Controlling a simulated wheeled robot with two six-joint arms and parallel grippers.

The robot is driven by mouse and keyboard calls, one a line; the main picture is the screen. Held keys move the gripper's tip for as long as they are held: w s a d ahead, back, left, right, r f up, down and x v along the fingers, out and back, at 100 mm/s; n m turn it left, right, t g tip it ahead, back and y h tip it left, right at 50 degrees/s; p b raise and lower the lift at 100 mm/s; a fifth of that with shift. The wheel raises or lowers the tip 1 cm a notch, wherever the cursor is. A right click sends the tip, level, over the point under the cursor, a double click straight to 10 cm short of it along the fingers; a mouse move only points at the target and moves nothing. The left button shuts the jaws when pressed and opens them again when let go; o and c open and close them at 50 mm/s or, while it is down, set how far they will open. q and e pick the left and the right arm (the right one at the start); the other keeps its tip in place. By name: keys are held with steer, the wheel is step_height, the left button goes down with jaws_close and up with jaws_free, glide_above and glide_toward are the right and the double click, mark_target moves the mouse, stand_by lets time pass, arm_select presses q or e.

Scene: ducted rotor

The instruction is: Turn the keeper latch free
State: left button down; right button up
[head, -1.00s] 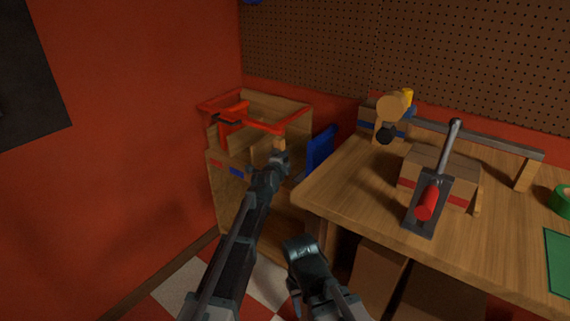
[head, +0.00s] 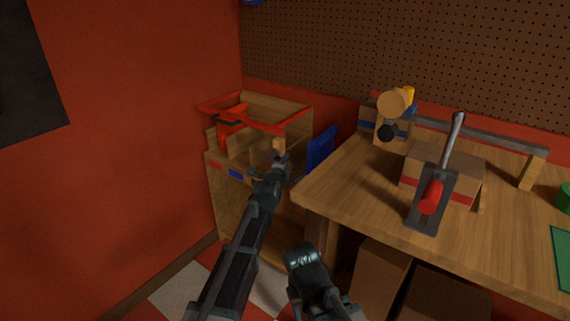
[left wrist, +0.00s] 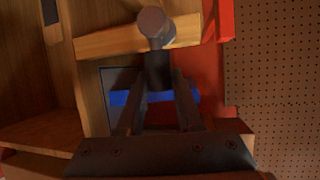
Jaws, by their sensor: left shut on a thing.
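My left gripper (head: 281,161) reaches to the near right corner of a wooden cabinet (head: 229,205) with a red frame (head: 265,123) on top. In the left wrist view, its fingers (left wrist: 158,88) are shut on a dark stem with a round grey end (left wrist: 152,22), which looks like the keeper latch. The round end lies in front of a wooden bar (left wrist: 105,42). In the head view the latch is too small and too covered by the gripper to make out. My right arm shows low in the head view, but its fingers cannot be made out.
A wooden bench (head: 345,190) stands to the right, bearing a box (head: 443,171), a red-handled lever tool (head: 431,197) and a yellow-topped device (head: 392,104). A blue panel (head: 320,150) stands between cabinet and bench. Boxes (head: 379,282) fill the space under the bench.

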arm_select(q)
steer(key=c, duration=0.6)
jaws_free()
steer(key=shift+f, duration=0.1)
steer(key=p+v, duration=0.2)
steer(key=v, duration=1.2)
